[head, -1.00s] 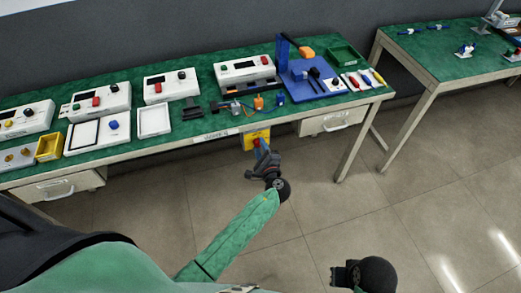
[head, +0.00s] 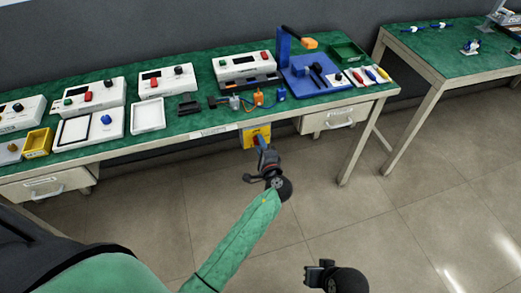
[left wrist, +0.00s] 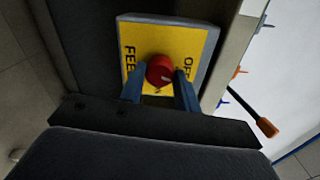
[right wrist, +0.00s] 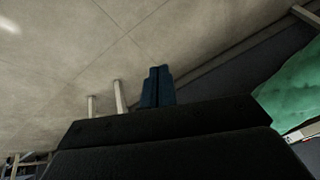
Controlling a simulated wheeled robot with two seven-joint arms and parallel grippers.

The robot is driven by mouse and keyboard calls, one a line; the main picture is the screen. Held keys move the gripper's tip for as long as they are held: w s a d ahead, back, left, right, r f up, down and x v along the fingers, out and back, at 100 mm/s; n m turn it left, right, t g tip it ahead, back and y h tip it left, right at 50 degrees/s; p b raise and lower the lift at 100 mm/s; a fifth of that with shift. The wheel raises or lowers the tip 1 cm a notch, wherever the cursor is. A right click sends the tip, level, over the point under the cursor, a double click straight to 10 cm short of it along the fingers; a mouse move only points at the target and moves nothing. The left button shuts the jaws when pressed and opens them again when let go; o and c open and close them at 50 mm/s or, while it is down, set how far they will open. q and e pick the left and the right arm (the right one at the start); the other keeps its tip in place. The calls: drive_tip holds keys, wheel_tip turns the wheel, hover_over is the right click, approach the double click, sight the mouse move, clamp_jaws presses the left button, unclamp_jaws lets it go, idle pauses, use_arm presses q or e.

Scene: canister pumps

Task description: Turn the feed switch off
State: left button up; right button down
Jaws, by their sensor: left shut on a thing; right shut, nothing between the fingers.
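The feed switch is a yellow plate (left wrist: 193,45) on a grey box under the bench's front edge, with a red knob (left wrist: 160,69) at its middle. In the left wrist view, "FEE…" reads on its left and "OFF" on its right, both sideways. My left gripper (head: 262,145) is shut on the red knob, with a blue finger on either side. The yellow plate also shows in the head view (head: 250,131), where the gripper hides the knob. Which way the knob points is unclear. My right gripper (right wrist: 157,86) is shut and empty, away from the bench over the floor.
The green-topped bench (head: 190,125) carries several white control boxes, a yellow bin (head: 38,142) and a blue stand (head: 283,45). Drawers (head: 335,117) hang under its front edge. A second table (head: 440,65) stands right. The floor between is clear.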

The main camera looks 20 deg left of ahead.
use_arm(q)
drive_tip(key=shift+f+n+b, duration=0.1)
drive_tip(key=shift+n+b, duration=1.7)
drive_tip(key=shift+b, duration=0.65)
use_arm(e)
wheel_tip(320, 180, down, 22)
drive_tip(key=w+a+t, duration=0.1)
drive_tip(key=a+t, duration=0.1)
drive_tip(key=shift+w+r, duration=0.2)
drive_tip(key=shift+w, duration=0.1)
drive_tip(key=shift+a, duration=0.1)
use_arm(q)
drive_tip(key=o, duration=1)
drive_tip(key=b+v, duration=0.1)
drive_tip(key=v, duration=0.6)
drive_tip(key=shift+s+d, duration=0.2)
drive_tip(key=shift+s, duration=0.15)
use_arm(e)
drive_tip(key=shift+m+t, duration=0.3)
drive_tip(key=shift+t, duration=0.1)
drive_tip(key=f, duration=0.4)
drive_tip(key=shift+s+f, duration=0.25)
drive_tip(key=shift+f, duration=0.05)
